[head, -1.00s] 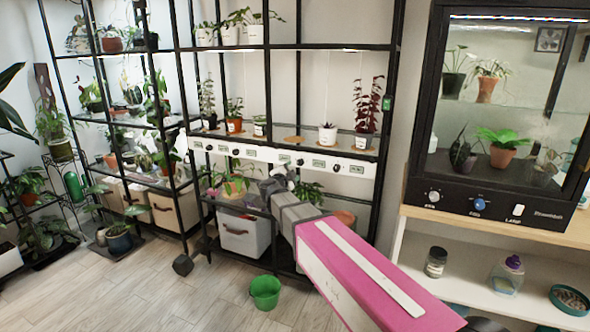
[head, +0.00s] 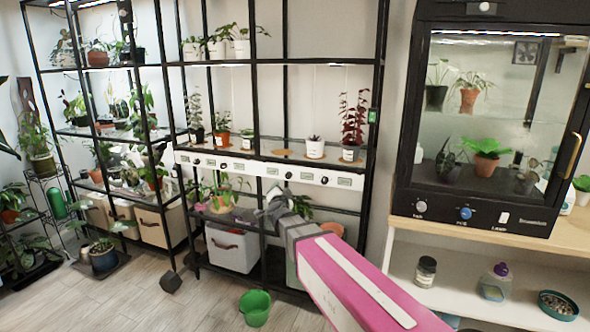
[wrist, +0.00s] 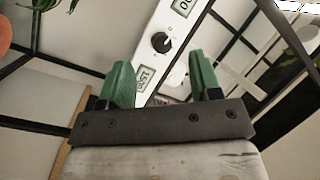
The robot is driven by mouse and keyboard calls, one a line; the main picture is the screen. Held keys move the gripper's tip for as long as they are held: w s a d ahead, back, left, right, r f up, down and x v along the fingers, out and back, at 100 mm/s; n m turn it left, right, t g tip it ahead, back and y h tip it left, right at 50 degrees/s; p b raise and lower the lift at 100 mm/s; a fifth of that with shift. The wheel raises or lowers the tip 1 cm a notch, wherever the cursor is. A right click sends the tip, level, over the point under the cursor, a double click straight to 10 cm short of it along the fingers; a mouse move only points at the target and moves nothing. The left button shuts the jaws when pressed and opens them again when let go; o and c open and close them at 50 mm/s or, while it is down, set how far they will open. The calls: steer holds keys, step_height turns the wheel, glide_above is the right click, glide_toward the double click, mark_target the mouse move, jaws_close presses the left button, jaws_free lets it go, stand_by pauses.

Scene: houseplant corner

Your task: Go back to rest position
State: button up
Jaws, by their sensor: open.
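My gripper (wrist: 162,85) shows in the wrist view with its two green fingers apart and nothing between them. Behind the fingers is the white control strip (wrist: 155,50) with a black knob and small displays. In the head view my arm, with its pink and white link, reaches from the lower right toward the black shelf rack. My gripper (head: 273,208) is at its far end, in front of the rack and below the white control strip (head: 262,168). The fingers are too small there to make out.
A green bucket (head: 255,310) stands on the floor left of my arm. A storage box (head: 232,248) sits low in the rack. A glass cabinet (head: 488,221) stands on a wooden counter at right, with a jar (head: 426,272) and bottle (head: 495,284) below.

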steer(key=s+d+f+n+g+y, duration=0.2)
steer(key=s+d+f+n+g, duration=0.25)
steer(key=f, duration=0.35)
steer(key=s+d+f+n+g+y, duration=0.2)
steer(key=s+d+f+n+g, duration=0.25)
steer(key=f, duration=0.35)
steer(key=s+d+f+g+h, duration=0.2)
steer(key=s+d+f+g, duration=0.2)
steer(key=s+d, duration=0.4)
steer(key=s+d+f+g+h, duration=0.2)
steer(key=s+d+f+g, duration=0.3)
steer(key=s+d, duration=0.3)
steer(key=shift+d, duration=0.3)
